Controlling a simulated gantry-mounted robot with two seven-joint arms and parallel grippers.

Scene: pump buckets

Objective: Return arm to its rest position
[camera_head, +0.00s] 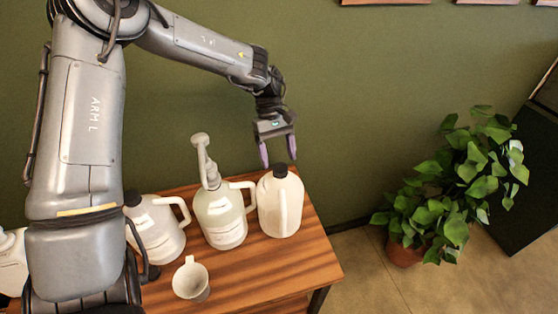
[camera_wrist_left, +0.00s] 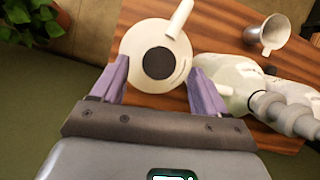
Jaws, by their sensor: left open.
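My left gripper (camera_head: 278,151) is open and empty. It hangs just above and behind the white jug with a black cap (camera_head: 281,203) at the right end of the table. In the left wrist view the open fingers (camera_wrist_left: 157,88) point toward that jug (camera_wrist_left: 140,75), with its cap and handle seen from above. The fingers look apart from the jug, though the exact gap is hard to judge. My left arm (camera_head: 88,130) reaches in from the left across the top. My right gripper is in neither view.
On the wooden table (camera_head: 315,262) stand a pump jug (camera_head: 220,215), another capped jug (camera_head: 157,232) and a metal cup (camera_head: 191,281). A further white container (camera_head: 12,262) shows at far left. A green wall is behind. A potted plant (camera_head: 450,190) stands on the floor at right.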

